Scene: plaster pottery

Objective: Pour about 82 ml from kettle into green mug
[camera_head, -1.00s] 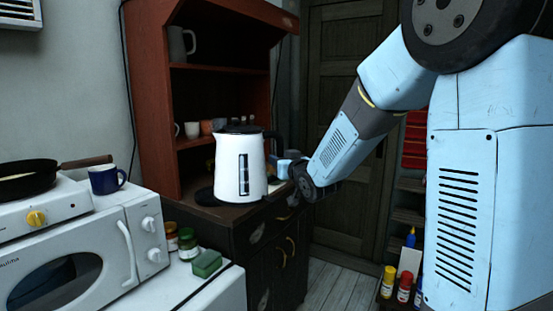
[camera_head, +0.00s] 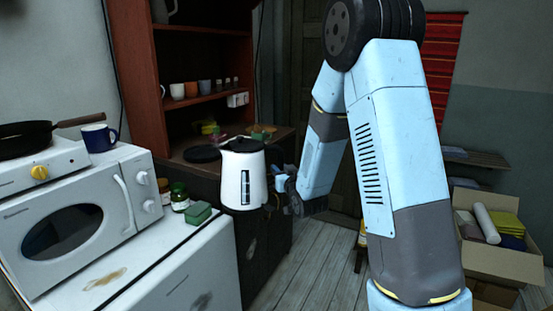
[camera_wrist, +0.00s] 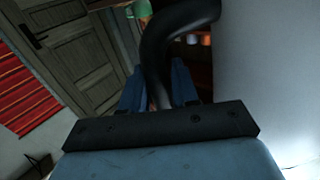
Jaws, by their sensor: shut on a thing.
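The white kettle (camera_head: 243,185), with a black lid and a dark level window, is upright in the air in front of the dark cabinet in the head view. My gripper (camera_head: 281,182) is at its right side, on the handle side. In the wrist view, the black kettle handle (camera_wrist: 155,50) runs down between my gripper's blue fingers (camera_wrist: 160,88), which are shut on it. The white kettle body (camera_wrist: 270,70) fills the right. I cannot make out a green mug for certain. A small green thing (camera_wrist: 139,8) shows at the top of the wrist view, too cropped to identify.
A blue mug (camera_head: 98,137) stands on the microwave (camera_head: 85,215). Jars (camera_head: 180,196) and a green sponge (camera_head: 198,213) are on the white worktop. The round black base (camera_head: 201,154) is on the cabinet top. Cups (camera_head: 191,89) stand on the shelf.

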